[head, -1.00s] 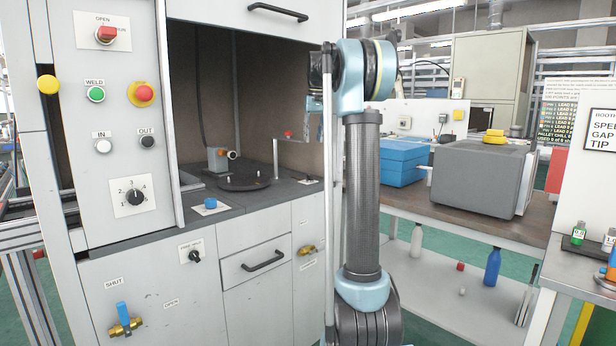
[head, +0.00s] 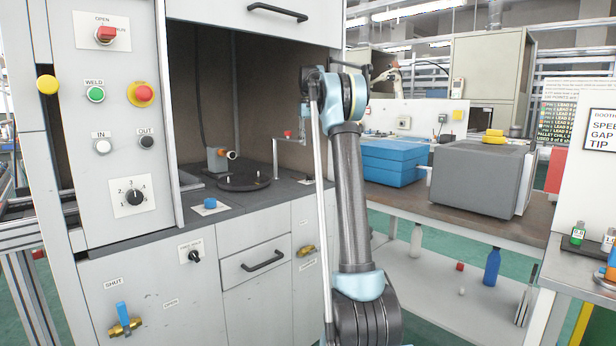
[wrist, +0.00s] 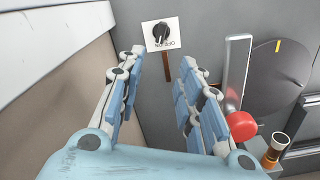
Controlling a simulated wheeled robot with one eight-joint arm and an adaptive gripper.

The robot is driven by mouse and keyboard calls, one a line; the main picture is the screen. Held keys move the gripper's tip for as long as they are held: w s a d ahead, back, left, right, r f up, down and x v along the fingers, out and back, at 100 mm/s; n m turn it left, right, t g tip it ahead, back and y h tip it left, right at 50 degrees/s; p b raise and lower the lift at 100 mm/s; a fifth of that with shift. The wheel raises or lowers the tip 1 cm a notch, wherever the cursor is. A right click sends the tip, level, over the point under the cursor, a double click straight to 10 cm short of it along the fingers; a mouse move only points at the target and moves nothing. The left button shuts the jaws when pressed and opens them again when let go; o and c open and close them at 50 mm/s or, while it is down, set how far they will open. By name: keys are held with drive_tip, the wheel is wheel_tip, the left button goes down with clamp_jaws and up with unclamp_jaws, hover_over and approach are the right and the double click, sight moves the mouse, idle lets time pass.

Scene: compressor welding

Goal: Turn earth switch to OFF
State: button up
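In the wrist view, a black rotary knob (wrist: 162,33) sits on a white plate with small upside-down lettering, beyond my fingertips. It looks like the earth switch, but the lettering is too small to read surely. Its pointer setting is unclear. My gripper (wrist: 160,60) is open and empty, its two fingers spread either side of the line to the knob, apart from it. In the head view my arm covers much of the booth's right side, and the gripper is mostly hidden behind it.
A lever with a red knob (wrist: 242,125) stands close to my right finger, with a dark round plate (wrist: 282,75) beyond. A brown wall (wrist: 60,95) runs close on the left.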

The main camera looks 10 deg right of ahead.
sight(309, 178)
wheel_tip(309, 178, down, 15)
drive_tip(key=shift+f, duration=0.2)
idle(0.3)
